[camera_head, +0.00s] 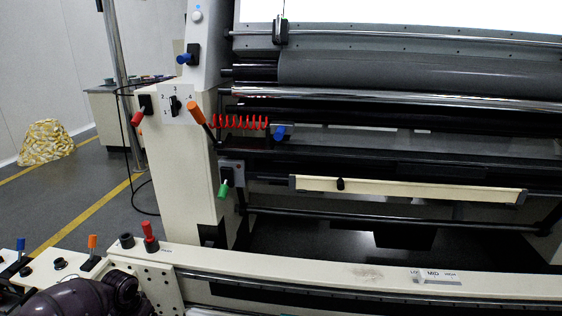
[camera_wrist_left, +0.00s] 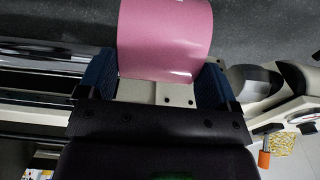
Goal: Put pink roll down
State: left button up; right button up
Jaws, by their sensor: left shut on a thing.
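The pink roll (camera_wrist_left: 166,40) is at the top middle of the left wrist view, with its upper end cut off by the frame. My left gripper (camera_wrist_left: 157,76) has a blue finger on each side of the roll and is shut on it. What lies directly under the roll is hidden, and I cannot tell whether it touches a surface. Neither the roll nor my left gripper shows in the head view, where only part of my dark arm is seen at the bottom left. My right gripper is in neither view.
A large cream machine (camera_head: 186,195) with rollers (camera_head: 400,70) fills the head view. A cream rail (camera_head: 330,270) crosses its front. Coloured levers, including a red one (camera_head: 149,231), stick up near the left. Grey floor (camera_head: 75,185) lies open at left, with a yellow-patterned heap (camera_head: 45,141).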

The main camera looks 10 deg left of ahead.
pick_arm(q)
jog(key=shift+s+r+n, duration=0.15)
jog(key=shift+s+n, duration=0.25)
jog(key=shift+s, duration=0.15)
jog(key=shift+s+n, duration=0.25)
jog(key=shift+n, duration=0.25)
jog(key=d, duration=0.1)
jog(key=d+r+n, duration=0.1)
jog(key=d, duration=0.1)
jog(key=shift+d, duration=0.1)
jog(key=s+d+r, duration=0.5)
jog(key=d+r, duration=0.4)
jog(key=r, duration=0.2)
jog(key=s+d+r, duration=0.6)
jog(key=d+r, duration=0.3)
jog(key=r, duration=0.1)
jog(key=s+d+r+m, duration=0.2)
jog(key=s+d+r, duration=0.1)
jog(key=s+r, duration=0.6)
notch_tip(320, 180, up, 14)
jog(key=s+p, duration=0.3)
jog(key=p, duration=1.4)
jog(key=shift+a, duration=0.45)
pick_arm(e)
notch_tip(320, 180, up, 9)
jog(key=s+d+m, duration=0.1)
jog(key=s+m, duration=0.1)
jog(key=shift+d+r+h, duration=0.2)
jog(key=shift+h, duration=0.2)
